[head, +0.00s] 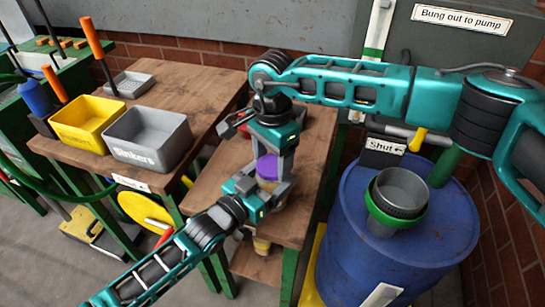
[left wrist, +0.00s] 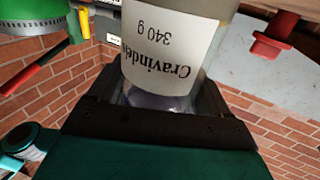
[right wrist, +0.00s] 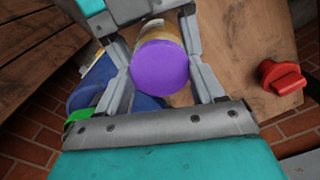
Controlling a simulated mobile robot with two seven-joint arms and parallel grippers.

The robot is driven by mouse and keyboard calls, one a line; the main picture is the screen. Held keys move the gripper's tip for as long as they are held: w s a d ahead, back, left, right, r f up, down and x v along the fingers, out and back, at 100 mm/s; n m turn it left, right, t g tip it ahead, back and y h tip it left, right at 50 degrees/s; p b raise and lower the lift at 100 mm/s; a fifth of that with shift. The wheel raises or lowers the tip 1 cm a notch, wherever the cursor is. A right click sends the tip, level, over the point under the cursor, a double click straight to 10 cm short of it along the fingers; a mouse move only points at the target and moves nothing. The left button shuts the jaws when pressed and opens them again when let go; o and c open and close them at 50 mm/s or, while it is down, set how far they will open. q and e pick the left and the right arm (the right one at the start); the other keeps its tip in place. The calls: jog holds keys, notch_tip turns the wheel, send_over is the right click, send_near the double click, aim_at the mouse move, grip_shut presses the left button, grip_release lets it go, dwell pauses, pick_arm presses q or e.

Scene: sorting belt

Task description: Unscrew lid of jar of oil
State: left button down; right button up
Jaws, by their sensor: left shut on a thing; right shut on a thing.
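The jar has a purple lid (head: 269,166) and a pale body (head: 267,185). It stands off the wooden bench between my two grippers. My left gripper (head: 264,190) is shut on the jar body from the near side. The left wrist view shows the jar's white label (left wrist: 172,42), with "340 g" upside down. My right gripper (head: 274,160) comes from above and is shut on the lid. In the right wrist view the lid (right wrist: 160,68) fills the space between its fingers. The fingers hide part of the jar in the head view.
The wooden bench (head: 312,160) has a red knob-like part (right wrist: 283,77) near it. A yellow bin (head: 86,122) and a grey bin (head: 150,137) marked "Sinkers" stand on the left bench. A blue drum (head: 395,240) with green and grey cups (head: 398,190) stands at right.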

aim_at(272, 164)
jog(key=shift+r, duration=0.2)
dwell(0.4)
jog(key=shift+r, duration=0.9)
jog(key=shift+r, duration=2.05)
pick_arm(q)
grip_release()
